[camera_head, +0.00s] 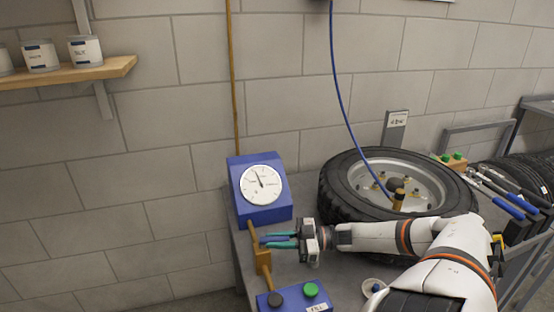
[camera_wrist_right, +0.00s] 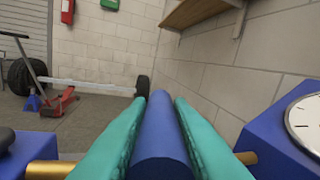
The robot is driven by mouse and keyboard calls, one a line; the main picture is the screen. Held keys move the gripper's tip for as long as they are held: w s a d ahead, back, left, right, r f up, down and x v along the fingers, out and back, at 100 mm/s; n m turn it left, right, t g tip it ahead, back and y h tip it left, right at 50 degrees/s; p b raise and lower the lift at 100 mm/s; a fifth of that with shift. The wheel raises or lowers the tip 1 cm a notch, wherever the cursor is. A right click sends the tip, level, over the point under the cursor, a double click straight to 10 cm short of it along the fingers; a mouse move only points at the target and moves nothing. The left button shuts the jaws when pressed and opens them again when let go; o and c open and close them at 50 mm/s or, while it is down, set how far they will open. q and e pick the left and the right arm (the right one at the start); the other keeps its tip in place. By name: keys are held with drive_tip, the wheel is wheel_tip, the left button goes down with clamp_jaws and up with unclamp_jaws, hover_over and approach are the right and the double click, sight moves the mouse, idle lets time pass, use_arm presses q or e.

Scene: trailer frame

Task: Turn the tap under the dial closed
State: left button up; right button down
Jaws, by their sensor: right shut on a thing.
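The dial (camera_head: 261,184) is a white round face on a blue sloped box on the bench, and its edge shows in the right wrist view (camera_wrist_right: 306,122). Below it a brass pipe (camera_head: 263,264) runs down toward a blue box with buttons. The tap is a blue lever handle (camera_wrist_right: 160,140) that lies crosswise to the brass pipe. My right gripper (camera_head: 278,241) is shut on this handle, with a teal finger on each side of it. The tap's body is mostly hidden by the fingers. My left gripper is not in view.
The blue button box (camera_head: 293,298) has a black and a green button and stands close in front. A tyre on a wheel (camera_head: 345,205) with a blue hose lies behind my right arm. Tools (camera_head: 510,195) lie at the right. A shelf with cans (camera_head: 85,50) is at upper left.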

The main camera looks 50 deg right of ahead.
sight(277, 237)
drive_tip(key=shift+f, duration=0.1)
drive_tip(key=c, duration=1.3)
unclamp_jaws()
wheel_tip(277, 237, up, 10)
drive_tip(key=p, duration=0.6)
